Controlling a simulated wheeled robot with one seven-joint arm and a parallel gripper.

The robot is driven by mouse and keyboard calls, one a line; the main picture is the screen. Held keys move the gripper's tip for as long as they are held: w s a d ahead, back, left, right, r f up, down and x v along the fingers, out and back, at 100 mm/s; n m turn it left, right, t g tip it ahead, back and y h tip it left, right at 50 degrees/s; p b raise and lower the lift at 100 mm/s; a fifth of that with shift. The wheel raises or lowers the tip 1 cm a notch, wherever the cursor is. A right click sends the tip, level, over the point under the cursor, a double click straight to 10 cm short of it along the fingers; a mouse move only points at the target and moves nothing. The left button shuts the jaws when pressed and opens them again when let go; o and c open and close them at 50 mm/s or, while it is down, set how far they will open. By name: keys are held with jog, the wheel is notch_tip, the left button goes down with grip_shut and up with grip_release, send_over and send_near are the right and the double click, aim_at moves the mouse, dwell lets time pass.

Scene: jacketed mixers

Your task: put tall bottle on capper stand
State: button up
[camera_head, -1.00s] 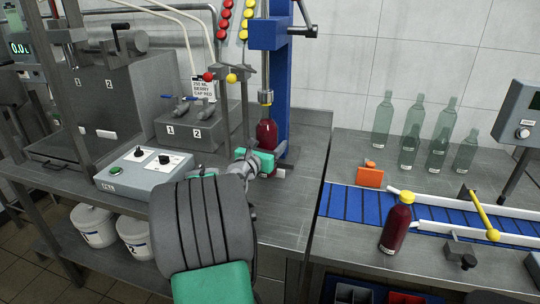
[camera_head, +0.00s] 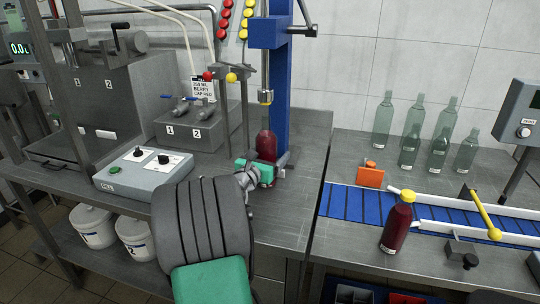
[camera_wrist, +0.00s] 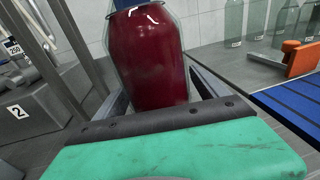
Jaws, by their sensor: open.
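A bottle filled with dark red liquid (camera_head: 267,146) is upright below the head (camera_head: 265,97) of the blue capper (camera_head: 281,75). In the wrist view the bottle (camera_wrist: 147,60) fills the middle, its top cut off by the frame. My gripper (camera_head: 267,165) is open, with one finger on each side of the bottle's lower part. In the wrist view the fingers (camera_wrist: 160,97) look apart from its sides. The bottle's bottom and the stand's seat are hidden behind my gripper, so I cannot tell whether the bottle rests on it.
A yellow-capped red bottle (camera_head: 397,222) stands at the front of the blue conveyor (camera_head: 345,201). Several empty clear bottles (camera_head: 438,145) stand at the back right. A control box (camera_head: 143,172) is on the bench left of my arm. Cap chutes (camera_head: 224,20) hang beside the capper.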

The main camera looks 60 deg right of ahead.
jog(key=shift+r, duration=0.15)
jog(key=a, duration=1.2)
jog(key=shift+r+p, duration=0.25)
jog(key=shift+p, duration=0.05)
